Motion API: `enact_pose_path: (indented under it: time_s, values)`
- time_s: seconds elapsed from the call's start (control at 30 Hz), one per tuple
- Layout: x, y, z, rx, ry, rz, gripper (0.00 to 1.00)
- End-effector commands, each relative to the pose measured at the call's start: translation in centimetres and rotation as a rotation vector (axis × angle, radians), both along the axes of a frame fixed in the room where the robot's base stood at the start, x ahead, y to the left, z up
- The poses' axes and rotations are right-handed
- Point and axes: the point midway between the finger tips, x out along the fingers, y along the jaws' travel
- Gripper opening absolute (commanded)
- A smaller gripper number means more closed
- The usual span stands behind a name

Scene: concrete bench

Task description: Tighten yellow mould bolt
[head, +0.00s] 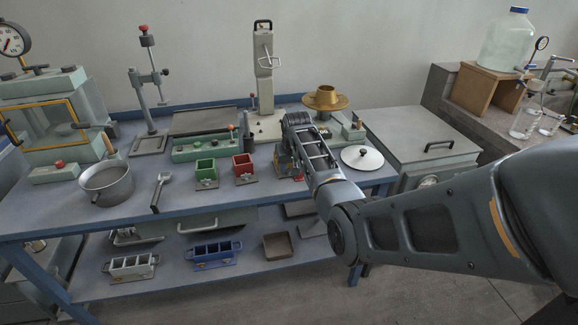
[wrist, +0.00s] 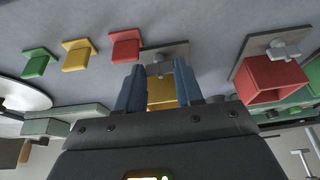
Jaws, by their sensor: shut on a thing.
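The yellow mould (wrist: 162,92) sits on a grey base plate (wrist: 178,50) in the wrist view, partly hidden between my fingers. Its grey bolt (wrist: 159,68) shows between the fingertips. My gripper (wrist: 159,76) has its two blue fingers closed on the bolt from both sides, low at the plate. How far the bolt is turned cannot be told. In the head view my arm reaches down to the bench and hides most of the yellow mould and the fingers.
A red mould (wrist: 275,78) with its own wing bolt (wrist: 283,50) stands close on the right. The head view shows a green mould (head: 206,171), a pot (head: 107,184) and a white lid (head: 362,158).

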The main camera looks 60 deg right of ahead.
Motion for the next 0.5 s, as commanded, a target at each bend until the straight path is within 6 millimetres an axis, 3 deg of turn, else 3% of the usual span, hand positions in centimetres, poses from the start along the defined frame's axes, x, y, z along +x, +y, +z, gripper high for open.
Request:
enact_pose_path:
  time_s: [0.2, 0.5]
  values:
    - [0.0, 0.01, 0.0, 0.0, 0.0, 0.0, 0.06]
    - [0.23, 0.21, -0.05, 0.001, 0.002, -0.142, 0.05]
